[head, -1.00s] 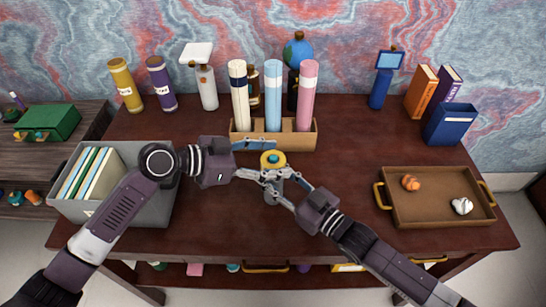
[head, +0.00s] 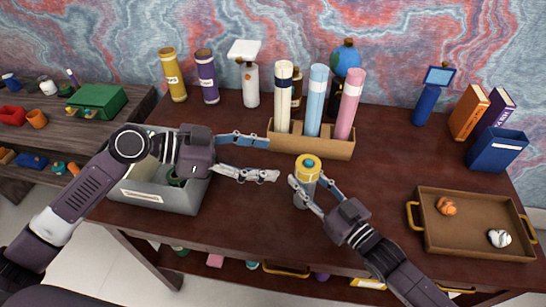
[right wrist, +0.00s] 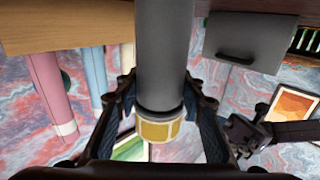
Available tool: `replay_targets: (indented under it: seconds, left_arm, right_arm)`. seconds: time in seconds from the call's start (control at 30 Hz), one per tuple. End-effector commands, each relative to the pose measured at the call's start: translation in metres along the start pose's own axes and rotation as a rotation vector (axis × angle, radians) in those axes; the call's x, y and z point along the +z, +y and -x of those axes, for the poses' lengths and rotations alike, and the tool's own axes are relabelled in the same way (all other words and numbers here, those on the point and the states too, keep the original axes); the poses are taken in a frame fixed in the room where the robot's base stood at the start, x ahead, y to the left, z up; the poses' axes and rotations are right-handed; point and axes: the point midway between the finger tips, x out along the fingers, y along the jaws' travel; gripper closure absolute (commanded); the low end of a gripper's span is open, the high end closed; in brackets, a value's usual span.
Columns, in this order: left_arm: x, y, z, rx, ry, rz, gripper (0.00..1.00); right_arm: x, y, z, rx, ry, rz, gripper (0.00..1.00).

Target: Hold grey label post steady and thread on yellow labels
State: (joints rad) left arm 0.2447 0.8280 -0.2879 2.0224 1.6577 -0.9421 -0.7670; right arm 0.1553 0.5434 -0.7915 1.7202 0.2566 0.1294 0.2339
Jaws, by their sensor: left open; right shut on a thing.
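The grey label post (head: 306,184) stands upright on the desk in front of the tube rack. A yellow label (head: 308,165) sits around it near its top. My right gripper (head: 306,188) is shut on the post's shaft, below the yellow label. In the right wrist view, the grey shaft (right wrist: 164,55) runs between the two fingers, with the yellow label (right wrist: 160,131) near its end. My left gripper (head: 272,160) is open and empty, left of the post and apart from it. The post's foot is partly hidden by my right fingers.
A wooden rack (head: 330,150) with several tall tubes stands behind the post. A grey bin (head: 165,198) is under my left arm. A brown tray (head: 470,240) with an orange and a white object lies at the right.

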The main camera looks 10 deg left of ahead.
Motion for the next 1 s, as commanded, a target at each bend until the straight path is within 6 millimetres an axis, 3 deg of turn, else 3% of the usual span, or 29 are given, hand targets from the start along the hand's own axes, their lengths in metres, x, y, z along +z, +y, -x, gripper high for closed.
replay_targets:
  seconds: [0.2, 0.23, 0.4, 0.77, 1.0]
  left_arm:
    - [0.000, 0.000, 0.000, 0.000, 0.000, 0.000, 0.41]
    - [0.000, 0.000, 0.000, 0.000, 0.000, -0.001, 0.41]
    - [0.000, 0.000, 0.000, 0.000, 0.000, 0.000, 0.41]
    - [0.000, 0.000, 0.000, 0.000, 0.000, 0.000, 0.41]
    - [0.000, 0.000, 0.000, 0.000, 0.000, -0.001, 0.41]
  right_arm:
    - [0.001, 0.000, 0.000, 0.000, -0.001, 0.000, 0.90]
    - [0.001, 0.000, 0.000, 0.000, -0.001, 0.000, 0.63]
    - [0.000, 0.000, 0.000, 0.000, -0.001, 0.000, 0.44]
    - [0.001, 0.000, 0.005, 0.000, -0.002, -0.001, 0.43]
    - [0.003, 0.000, 0.046, 0.000, -0.006, -0.001, 0.43]
